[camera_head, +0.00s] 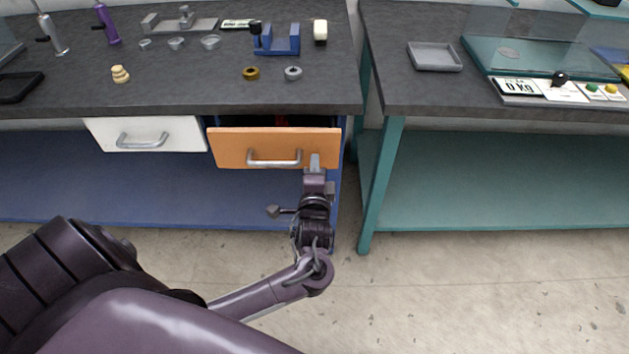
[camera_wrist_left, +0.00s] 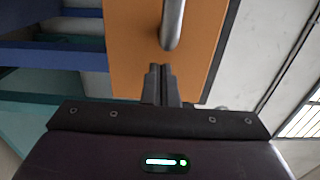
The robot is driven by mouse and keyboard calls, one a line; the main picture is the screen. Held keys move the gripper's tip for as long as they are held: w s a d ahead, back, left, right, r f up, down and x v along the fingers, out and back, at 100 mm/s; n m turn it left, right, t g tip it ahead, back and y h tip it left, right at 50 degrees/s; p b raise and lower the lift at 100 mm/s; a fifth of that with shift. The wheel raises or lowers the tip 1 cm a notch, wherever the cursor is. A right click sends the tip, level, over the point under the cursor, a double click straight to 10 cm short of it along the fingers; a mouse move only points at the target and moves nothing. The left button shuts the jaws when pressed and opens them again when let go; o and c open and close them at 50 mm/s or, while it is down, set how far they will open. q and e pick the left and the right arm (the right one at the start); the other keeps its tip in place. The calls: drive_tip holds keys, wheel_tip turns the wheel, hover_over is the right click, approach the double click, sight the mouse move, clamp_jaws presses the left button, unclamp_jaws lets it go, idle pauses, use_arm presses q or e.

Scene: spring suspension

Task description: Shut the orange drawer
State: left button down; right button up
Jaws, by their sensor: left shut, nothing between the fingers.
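The orange drawer (camera_head: 228,146) sits under the left workbench and stands partly open, with a dark gap above its front. Its metal handle (camera_head: 274,163) runs across the front. My left gripper (camera_head: 314,162) is shut and empty at the right part of the drawer front, just right of the handle. In the left wrist view the shut fingers (camera_wrist_left: 160,70) point at the orange front (camera_wrist_left: 125,45), close to the handle (camera_wrist_left: 172,22). I cannot tell whether they touch it. My right gripper is not in view.
A white drawer (camera_head: 100,132) is left of the orange one. The dark benchtop (camera_head: 200,95) above holds small items and a blue holder (camera_head: 280,46). A teal bench (camera_head: 380,180) stands to the right, with a leg near my left gripper. The floor in front is clear.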

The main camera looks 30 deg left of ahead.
use_arm(q)
drive_tip(key=shift+w+a, duration=0.35)
drive_tip(key=shift+w, duration=0.25)
